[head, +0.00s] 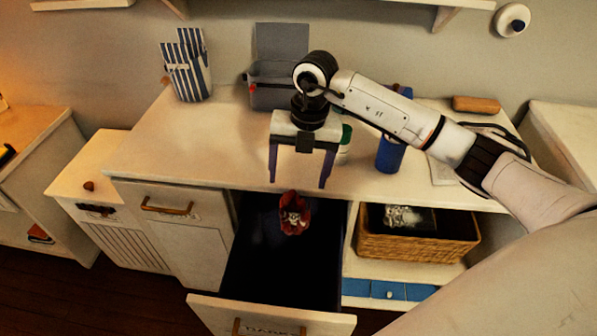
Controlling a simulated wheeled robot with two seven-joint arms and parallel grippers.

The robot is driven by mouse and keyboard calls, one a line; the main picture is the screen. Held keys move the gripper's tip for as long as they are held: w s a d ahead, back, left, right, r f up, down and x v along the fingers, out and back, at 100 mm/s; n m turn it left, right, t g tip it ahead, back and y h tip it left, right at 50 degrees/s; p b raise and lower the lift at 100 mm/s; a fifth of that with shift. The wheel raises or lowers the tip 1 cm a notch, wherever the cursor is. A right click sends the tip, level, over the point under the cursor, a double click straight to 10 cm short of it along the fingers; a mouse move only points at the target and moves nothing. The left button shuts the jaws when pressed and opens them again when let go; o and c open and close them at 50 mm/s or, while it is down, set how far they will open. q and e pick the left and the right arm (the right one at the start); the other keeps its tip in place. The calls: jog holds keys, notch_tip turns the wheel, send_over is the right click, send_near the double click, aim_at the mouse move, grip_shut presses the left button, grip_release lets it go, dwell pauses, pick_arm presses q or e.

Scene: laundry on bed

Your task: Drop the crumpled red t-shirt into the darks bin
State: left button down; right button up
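The crumpled red t-shirt (296,228) shows as a small dark-red bundle with a pale patch, inside the outline of the darks bin. I cannot tell whether it is falling or resting. The darks bin (272,316) is a pulled-out drawer with a dark inside and a label on its front. My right gripper (299,183) is above the bin's back edge, fingers pointing down and spread apart, with nothing between them. The t-shirt is below the fingertips, apart from them. My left gripper is not in view.
On the counter (222,150) stand a striped bag (188,72), a grey open box (275,75), a blue cylinder (391,150) and a brown block (476,104). A wicker basket (415,246) sits on the shelf right of the bin. Floor (70,295) shows at lower left.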

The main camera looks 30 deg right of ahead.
notch_tip(320, 180, up, 10)
jog(key=d, duration=0.1)
jog(key=shift+s+r+b, duration=0.15)
jog(key=shift+s+b, duration=0.2)
dwell(0.6)
